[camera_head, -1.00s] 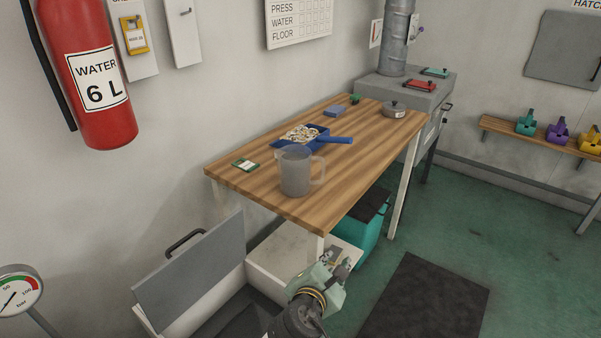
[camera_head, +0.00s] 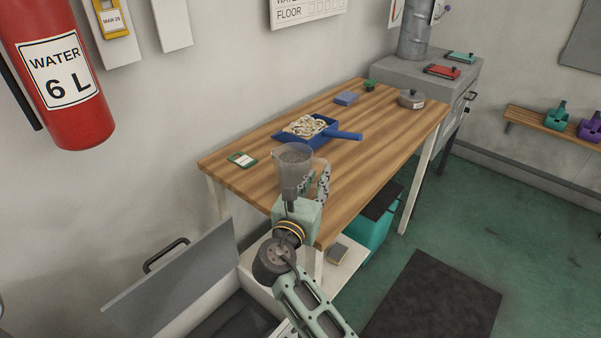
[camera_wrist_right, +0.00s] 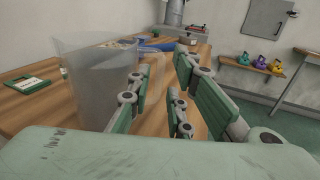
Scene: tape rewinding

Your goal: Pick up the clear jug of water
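The clear jug (camera_head: 292,160) of greyish water stands upright near the front edge of the wooden table (camera_head: 375,140). In the right wrist view the jug (camera_wrist_right: 88,85) fills the left side, with its handle (camera_wrist_right: 158,72) on its right side. My right gripper (camera_head: 314,184) is at the jug's handle side, in front of it in the head view. In the right wrist view its fingers (camera_wrist_right: 160,95) are apart, and the handle appears in the gap between them. I cannot tell whether any finger touches the jug. My left gripper is not in view.
A blue dustpan (camera_head: 318,131) with pale scraps lies behind the jug. A green-edged card (camera_head: 242,159) lies to its left. A lidded grey pot (camera_head: 411,99) and a blue block (camera_head: 346,98) are farther back. An open-lidded box (camera_head: 170,275) is below the table's front.

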